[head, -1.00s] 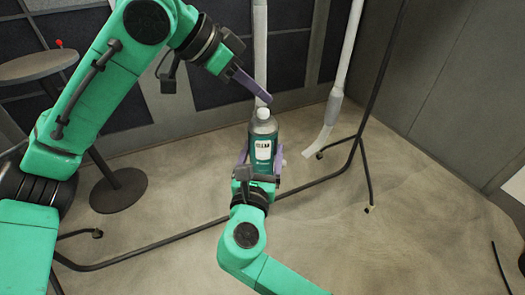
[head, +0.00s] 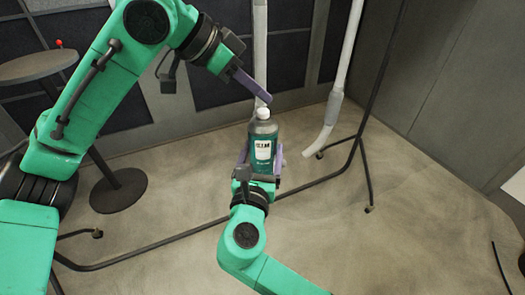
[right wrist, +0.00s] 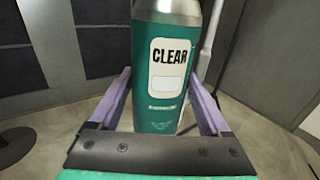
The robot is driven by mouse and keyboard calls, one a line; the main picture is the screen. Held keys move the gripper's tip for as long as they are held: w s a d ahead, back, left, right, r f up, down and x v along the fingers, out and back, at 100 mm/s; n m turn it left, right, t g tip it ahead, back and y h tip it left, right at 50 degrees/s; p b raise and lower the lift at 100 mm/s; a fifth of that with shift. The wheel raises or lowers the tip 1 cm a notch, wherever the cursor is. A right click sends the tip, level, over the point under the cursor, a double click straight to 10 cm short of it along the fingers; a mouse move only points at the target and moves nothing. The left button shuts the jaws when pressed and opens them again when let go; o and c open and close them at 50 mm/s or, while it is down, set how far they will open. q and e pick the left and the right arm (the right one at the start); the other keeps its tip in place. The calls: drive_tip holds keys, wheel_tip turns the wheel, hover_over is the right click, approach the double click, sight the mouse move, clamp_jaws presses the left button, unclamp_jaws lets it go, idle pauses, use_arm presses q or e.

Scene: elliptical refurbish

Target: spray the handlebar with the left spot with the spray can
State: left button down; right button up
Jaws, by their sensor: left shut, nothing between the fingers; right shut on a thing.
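The spray can (head: 263,155) is a green-teal bottle with a white cap and a white label. It stands roughly upright in my right gripper (head: 261,165), whose purple fingers are shut on its sides. The right wrist view shows the can (right wrist: 165,105) between the fingers, its label reading CLEAR. My left gripper (head: 254,88) is shut and empty, its purple fingertips just above the can's cap. Two pale tubes hang behind, one behind the can (head: 260,45) and one further right (head: 345,60) with a bent lower end. I cannot tell for sure which is the handlebar; no spot shows clearly.
A round grey table (head: 40,66) with a red knob is at the left. The floor at right is mostly clear.

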idle(0.4)
use_arm(q)
drive_tip(key=shift+f, duration=1.15)
wheel_tip(320, 180, up, 5)
drive_tip(key=shift+r, duration=0.1)
idle(0.4)
drive_tip(key=v, duration=1.2)
idle(0.4)
